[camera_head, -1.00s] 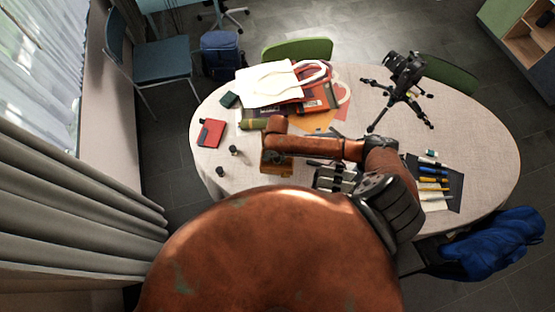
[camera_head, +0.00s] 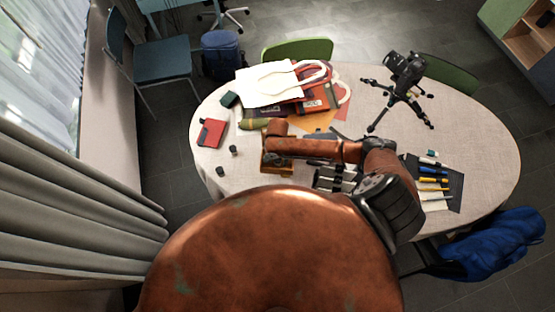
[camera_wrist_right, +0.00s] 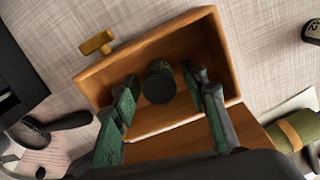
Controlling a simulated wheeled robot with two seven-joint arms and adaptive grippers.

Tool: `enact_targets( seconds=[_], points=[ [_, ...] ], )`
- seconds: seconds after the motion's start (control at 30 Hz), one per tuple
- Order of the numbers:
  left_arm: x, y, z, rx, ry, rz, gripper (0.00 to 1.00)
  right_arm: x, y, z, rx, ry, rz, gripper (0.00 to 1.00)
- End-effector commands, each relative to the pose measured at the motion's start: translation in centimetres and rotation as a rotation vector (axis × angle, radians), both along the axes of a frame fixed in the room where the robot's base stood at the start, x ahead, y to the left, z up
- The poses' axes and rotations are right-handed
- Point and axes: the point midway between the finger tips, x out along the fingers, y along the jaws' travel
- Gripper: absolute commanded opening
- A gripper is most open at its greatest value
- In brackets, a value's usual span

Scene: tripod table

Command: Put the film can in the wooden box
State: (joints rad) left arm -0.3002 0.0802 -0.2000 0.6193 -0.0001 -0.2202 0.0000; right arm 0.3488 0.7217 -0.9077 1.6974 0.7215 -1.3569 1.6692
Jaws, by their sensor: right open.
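The wooden box (camera_wrist_right: 228,50) lies open on the table with a brass-coloured catch at its left edge. In the head view the box (camera_head: 285,170) is partly covered by my right arm. A dark film can (camera_wrist_right: 160,82) is inside the box, near its middle, with a round dark end toward the wrist camera. My right gripper (camera_wrist_right: 163,96) is open over the box, its fingers on either side of the can, with gaps visible. In the head view it is mostly hidden beneath my wrist. My left gripper is out of view.
Two small dark cylinders (camera_head: 233,150) (camera_head: 220,171) stand left of the box. A red notebook (camera_head: 210,133) lies beyond them. A camera on a tripod (camera_head: 402,80) stands at the back right. A white bag (camera_head: 270,85) lies at the back.

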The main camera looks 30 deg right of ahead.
Motion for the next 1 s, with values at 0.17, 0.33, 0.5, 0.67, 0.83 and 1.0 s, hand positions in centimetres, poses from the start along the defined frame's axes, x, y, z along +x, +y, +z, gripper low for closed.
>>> enact_targets(
  seconds=[0.17, 0.33, 0.5, 0.67, 0.83, 1.0],
  points=[
    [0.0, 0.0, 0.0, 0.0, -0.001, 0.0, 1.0, 0.1, 0.1, 1.0, 0.002, -0.002, 0.001, 0.41],
    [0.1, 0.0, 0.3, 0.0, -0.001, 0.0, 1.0, 0.1, 0.0, 4.1, 0.003, -0.003, 0.001, 0.41],
    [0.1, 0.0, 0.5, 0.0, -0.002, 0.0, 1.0, 0.1, 0.1, 7.7, 0.002, -0.002, 0.0, 0.41],
    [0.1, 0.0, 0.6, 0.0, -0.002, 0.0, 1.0, 0.1, 0.1, 10.4, 0.001, -0.001, 0.001, 0.41],
    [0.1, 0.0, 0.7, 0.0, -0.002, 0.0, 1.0, 0.0, 0.1, 11.9, 0.001, 0.0, 0.0, 0.41],
    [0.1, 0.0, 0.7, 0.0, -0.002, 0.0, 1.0, 0.0, 0.0, 12.3, 0.001, 0.001, -0.001, 0.41]
  ],
)
